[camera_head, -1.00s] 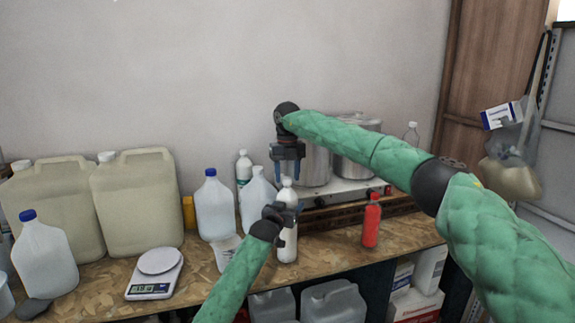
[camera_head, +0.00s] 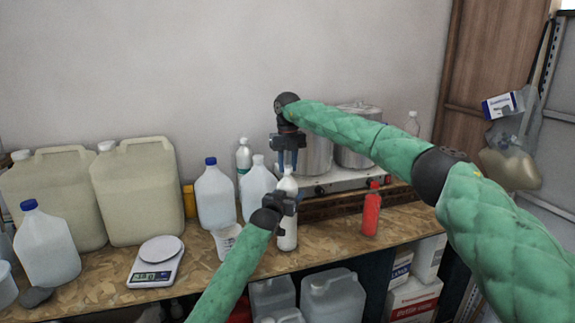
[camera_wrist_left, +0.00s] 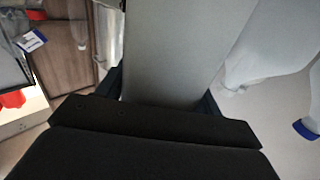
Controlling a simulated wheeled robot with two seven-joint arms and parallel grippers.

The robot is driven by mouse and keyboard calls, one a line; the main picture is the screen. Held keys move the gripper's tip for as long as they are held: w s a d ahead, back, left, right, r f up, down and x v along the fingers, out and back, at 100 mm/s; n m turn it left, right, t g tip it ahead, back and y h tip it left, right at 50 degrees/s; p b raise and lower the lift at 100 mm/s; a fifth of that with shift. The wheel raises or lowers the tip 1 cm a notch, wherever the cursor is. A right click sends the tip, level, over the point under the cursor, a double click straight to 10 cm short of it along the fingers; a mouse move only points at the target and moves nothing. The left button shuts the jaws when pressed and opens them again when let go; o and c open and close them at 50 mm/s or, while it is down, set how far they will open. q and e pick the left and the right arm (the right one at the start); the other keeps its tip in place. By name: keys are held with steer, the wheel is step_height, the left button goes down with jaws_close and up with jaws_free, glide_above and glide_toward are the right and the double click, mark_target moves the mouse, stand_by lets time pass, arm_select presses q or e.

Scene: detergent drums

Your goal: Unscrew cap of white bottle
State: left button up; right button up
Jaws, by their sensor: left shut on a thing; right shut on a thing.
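The white bottle (camera_head: 287,238) stands upright on the chipboard worktop in the head view. My left gripper (camera_head: 287,204) is shut around its body, hiding part of it. In the left wrist view the bottle (camera_wrist_left: 185,50) fills the space between the fingers as a pale grey surface. My right gripper (camera_head: 288,164) points down from above, and its fingers are shut on the cap (camera_head: 288,171) at the bottle's top. The fingers hide much of the cap, and I cannot tell whether it has turned.
A white cup (camera_head: 227,243) and a scale (camera_head: 157,262) are in front. A red bottle (camera_head: 371,214) stands right. Metal pots (camera_head: 358,155) sit behind.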

mark_target(288, 167)
steer(key=shift+r, duration=0.7)
steer(key=shift+r, duration=0.3)
steer(key=shift+r, duration=0.15)
stand_by(0.4)
steer(key=shift+r, duration=1.95)
arm_select(q)
steer(key=o, duration=2)
